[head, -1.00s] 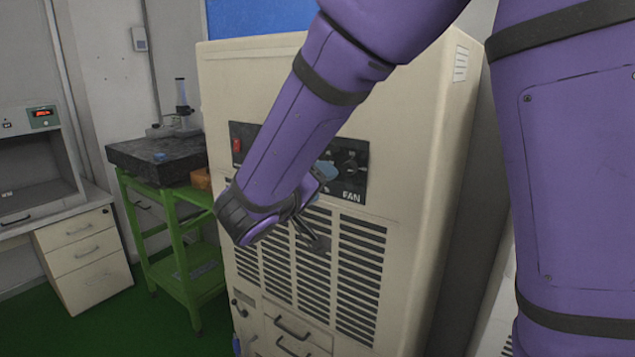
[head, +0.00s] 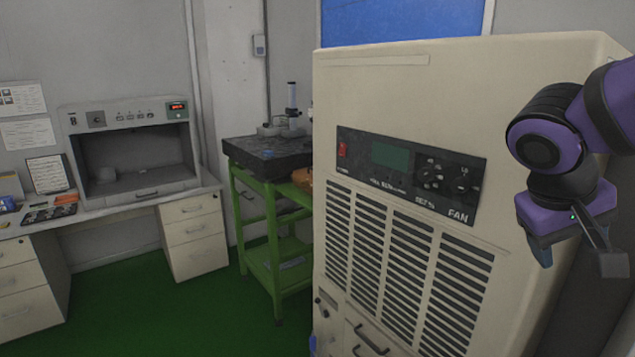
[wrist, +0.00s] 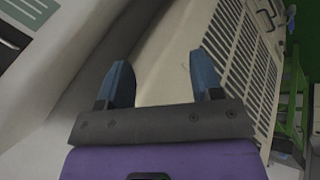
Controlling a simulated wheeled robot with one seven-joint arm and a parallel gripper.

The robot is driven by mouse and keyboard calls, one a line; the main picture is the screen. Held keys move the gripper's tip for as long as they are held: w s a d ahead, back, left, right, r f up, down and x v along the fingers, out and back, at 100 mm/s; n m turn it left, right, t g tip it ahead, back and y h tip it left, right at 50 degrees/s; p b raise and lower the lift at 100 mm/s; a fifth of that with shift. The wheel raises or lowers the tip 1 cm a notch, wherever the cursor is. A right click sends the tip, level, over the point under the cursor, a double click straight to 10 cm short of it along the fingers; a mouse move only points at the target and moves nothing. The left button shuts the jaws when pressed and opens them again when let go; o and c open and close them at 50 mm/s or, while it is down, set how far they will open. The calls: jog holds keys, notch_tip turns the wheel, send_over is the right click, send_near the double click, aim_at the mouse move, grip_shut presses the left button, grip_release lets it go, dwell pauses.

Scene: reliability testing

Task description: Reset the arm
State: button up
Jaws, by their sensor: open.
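My arm is purple with dark joints and shows at the right edge of the head view. My gripper (head: 541,250) hangs low at the right of the beige cabinet (head: 400,85), pointing downward. In the wrist view, the two blue fingers of my gripper (wrist: 163,82) stand wide apart with nothing between them. The cabinet (wrist: 165,65) shows beyond the fingers. The fingers look apart from the cabinet, though the exact gap is hard to tell.
The cabinet front has a dark control panel (head: 410,175) marked FAN, with vents below. A green cart (head: 275,235) stands left of it. A desk (head: 120,210) with a boxy instrument (head: 140,110) is at far left. Green floor (head: 200,310) lies open in front.

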jog(key=s+a+r+n+t+y, duration=0.1)
jog(key=s+a+r+t+y, duration=0.1)
jog(key=s+y, duration=0.3)
jog(key=shift+s+a+r+t+y, duration=0.3)
jog(key=shift+s+a+t+y, duration=0.1)
jog(key=shift+s+t, duration=0.45)
dwell(1.4)
